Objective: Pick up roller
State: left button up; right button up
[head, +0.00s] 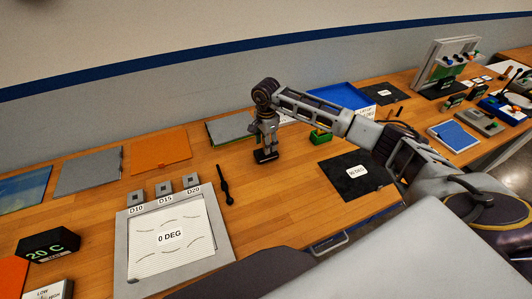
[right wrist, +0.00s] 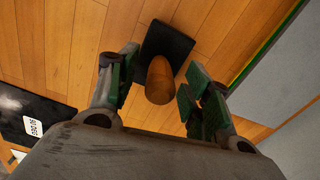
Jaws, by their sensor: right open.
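My right gripper (head: 267,142) reaches over the wooden table, pointing down, above a small black base (head: 265,156). In the right wrist view, a brown rounded handle (right wrist: 159,82) stands up from this black base (right wrist: 165,44), between the two fingers. My right gripper (right wrist: 155,90) is open, with a finger on each side of the handle and visible gaps. The handle and base look like the roller, but no rolling part can be made out. In the head view the gripper hides the handle. My left gripper is not in view.
A black spoon-like tool (head: 225,185) lies left of the gripper. A "0 DEG" board (head: 124,240) lies in front. A green and yellow item (head: 320,136) and a black "90 DEG" mat (head: 340,180) lie to the right. Grey (head: 90,172) and orange (head: 160,151) sheets lie behind.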

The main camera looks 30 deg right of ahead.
jog(key=shift+c, duration=0.4)
grip_shut()
jog(key=shift+r, duration=0.2)
jog(key=shift+r+b, duration=1)
jog(key=shift+r, duration=3.85)
